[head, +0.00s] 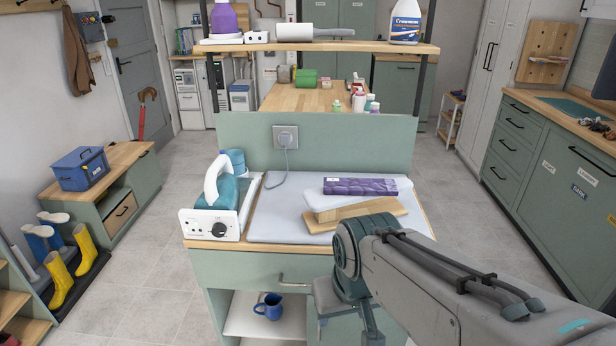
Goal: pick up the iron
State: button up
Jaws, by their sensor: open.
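The iron (230,190) is teal with a white curved handle. It rests on a white station (209,223) with a dial, at the left end of the ironing table. My gripper (358,318) hangs below my wrist in front of the table, to the right of the iron and well apart from it. It is open; its lower part is cut off or hard to make out, and I see nothing held in it.
The padded grey top (282,216) holds a purple patterned box (360,187) and a wooden board (355,214). A cord runs to a wall socket (286,137) behind. A shelf (320,46) spans above. A blue mug (269,307) sits in the open compartment below.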

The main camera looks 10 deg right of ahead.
aim_at(221, 192)
jog(key=u, duration=1.55)
jog(key=i, duration=1.55)
jog(key=z, duration=1.4)
